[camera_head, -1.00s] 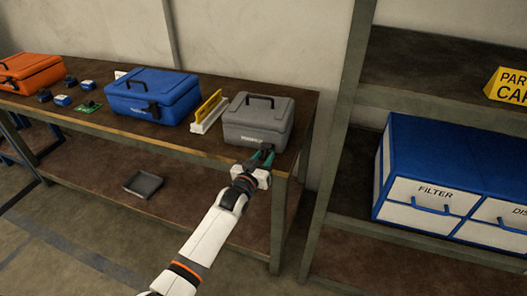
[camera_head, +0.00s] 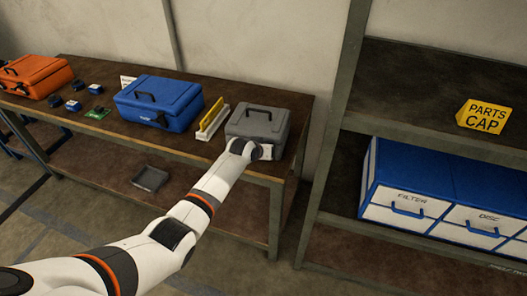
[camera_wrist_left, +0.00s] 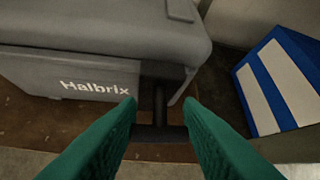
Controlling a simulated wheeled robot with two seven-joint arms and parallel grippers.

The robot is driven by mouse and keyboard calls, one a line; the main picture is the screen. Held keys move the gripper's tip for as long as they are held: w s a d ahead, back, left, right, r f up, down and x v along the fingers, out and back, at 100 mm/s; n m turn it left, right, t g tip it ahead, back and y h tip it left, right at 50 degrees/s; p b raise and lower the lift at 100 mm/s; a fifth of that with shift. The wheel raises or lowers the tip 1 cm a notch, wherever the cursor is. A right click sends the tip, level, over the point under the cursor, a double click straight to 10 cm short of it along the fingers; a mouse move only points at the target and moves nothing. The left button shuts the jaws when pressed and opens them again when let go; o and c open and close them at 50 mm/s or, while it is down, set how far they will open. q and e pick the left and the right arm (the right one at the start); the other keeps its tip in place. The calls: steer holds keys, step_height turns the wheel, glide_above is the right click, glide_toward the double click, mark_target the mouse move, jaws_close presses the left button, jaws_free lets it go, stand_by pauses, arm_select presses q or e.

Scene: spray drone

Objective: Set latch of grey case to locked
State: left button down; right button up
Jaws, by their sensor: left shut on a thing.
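The grey case (camera_head: 258,123) stands at the right end of the workbench, lid closed, carry handle lying on top. In the left wrist view its front (camera_wrist_left: 70,75) bears the word "Halbrix". A dark T-shaped latch (camera_wrist_left: 159,105) hangs at the front, right of the lettering, its crossbar low. My left gripper (camera_wrist_left: 161,106) is shut on the latch, with a green finger on each side of it. In the head view my left gripper (camera_head: 262,150) is at the case's front right, its fingers mostly hidden by the wrist. My right gripper is not in view.
A yellow-and-white stand (camera_head: 212,120) and a blue case (camera_head: 158,102) are left of the grey case. An orange case (camera_head: 35,77) and small parts are farther left. A shelf with blue drawers (camera_head: 405,205) and a yellow sign (camera_head: 484,116) stands to the right.

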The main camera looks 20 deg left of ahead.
arm_select(q)
steer(key=shift+w+r+g, duration=0.2)
steer(key=shift+w+g, duration=0.05)
steer(key=shift+g, duration=0.15)
steer(key=c, duration=1.3)
jaws_free()
steer(key=shift+r, duration=0.1)
steer(key=shift+s+a+r, duration=0.1)
steer(key=shift+s+r, duration=0.15)
steer(key=v, duration=1.1)
steer(key=shift+p, duration=0.4)
